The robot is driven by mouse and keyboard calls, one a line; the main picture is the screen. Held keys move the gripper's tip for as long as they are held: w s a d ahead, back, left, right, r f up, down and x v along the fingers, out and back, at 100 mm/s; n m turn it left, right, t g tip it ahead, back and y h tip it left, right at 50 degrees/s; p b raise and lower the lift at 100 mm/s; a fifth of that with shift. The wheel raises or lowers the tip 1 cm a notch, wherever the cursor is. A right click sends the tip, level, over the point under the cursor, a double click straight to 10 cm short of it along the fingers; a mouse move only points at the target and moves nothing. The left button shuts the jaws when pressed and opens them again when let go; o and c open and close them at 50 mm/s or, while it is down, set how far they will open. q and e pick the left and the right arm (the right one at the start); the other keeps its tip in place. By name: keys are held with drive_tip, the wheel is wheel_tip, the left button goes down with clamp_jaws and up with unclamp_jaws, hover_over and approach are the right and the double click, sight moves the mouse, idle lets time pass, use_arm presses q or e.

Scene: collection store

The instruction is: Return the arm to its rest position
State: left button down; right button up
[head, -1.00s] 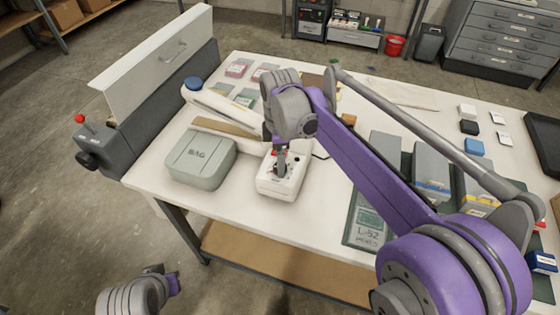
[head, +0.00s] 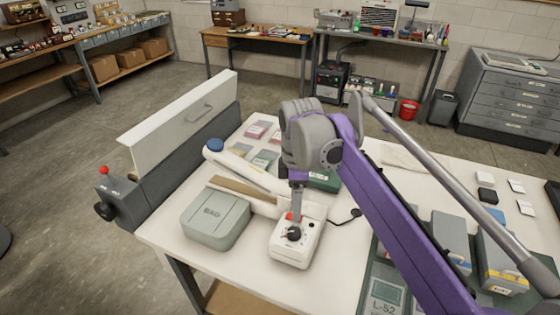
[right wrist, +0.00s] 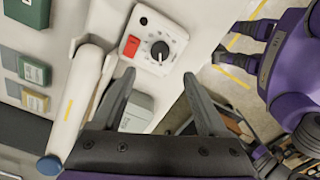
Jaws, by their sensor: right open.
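My right gripper (head: 295,208) hangs over a white box with a black dial and a red switch (head: 290,250) on the table. The box also shows in the right wrist view (right wrist: 158,40), beyond the two fingertips. These fingers (right wrist: 158,82) are spread apart with nothing between them. My right arm reaches in from the lower right over the table. My left gripper is out of the head view; purple and grey parts of my body show at the right of the right wrist view, too unclear to read the jaws.
A grey-green BAG case (head: 216,218) stands left of the white box. A white sealer-like arm with a blue knob (head: 215,145) lies behind it. A grey machine with a raised white panel (head: 185,120) is at the table's left edge. Grey boxes (head: 450,240) stand under my arm at right.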

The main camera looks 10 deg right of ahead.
drive_tip(key=s+d+f+m+t, duration=0.1)
drive_tip(key=s+f+m+t, duration=0.1)
drive_tip(key=s+f+m, duration=0.3)
drive_tip(key=s+d+f+m+t, duration=0.1)
drive_tip(key=s+d+f+m, duration=0.1)
drive_tip(key=s+f+m, duration=0.3)
drive_tip(key=s+d+f+m+t, duration=0.1)
drive_tip(key=s+f+m, duration=0.4)
drive_tip(key=s, duration=0.5)
drive_tip(key=shift+s+d+f+m+t, duration=0.15)
drive_tip(key=shift+d+f+m+t, duration=0.25)
drive_tip(key=shift+t, duration=0.4)
drive_tip(key=shift+a+f, duration=0.1)
